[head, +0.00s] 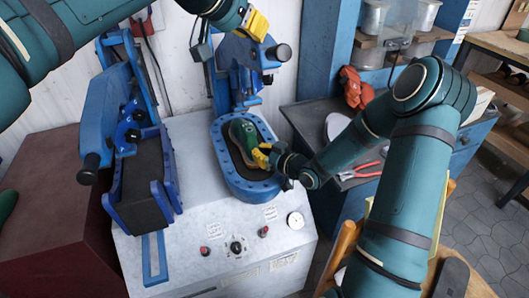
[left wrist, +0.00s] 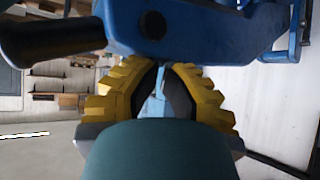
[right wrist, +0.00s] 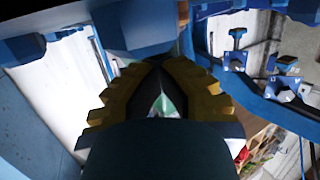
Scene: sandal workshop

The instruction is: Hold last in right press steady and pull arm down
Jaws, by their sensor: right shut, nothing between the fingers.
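The right press (head: 273,187) has an oval blue-rimmed bed, and a dark green last (head: 239,133) sits in it. My right gripper (head: 261,158) is shut and empty, its yellow fingers against or just beside the near end of the last; contact is not certain. The press's blue pull arm (head: 237,52) is raised, with a black handle (head: 280,53) at its right. My left gripper (head: 255,24) is above the handle, apart from it, with fingertips together. In the left wrist view the handle (left wrist: 50,38) and blue arm (left wrist: 205,28) lie just ahead of the fingertips.
The left press (head: 145,185), its arm raised with a black handle (head: 90,168), stands beside it on the white machine cabinet (head: 200,235).

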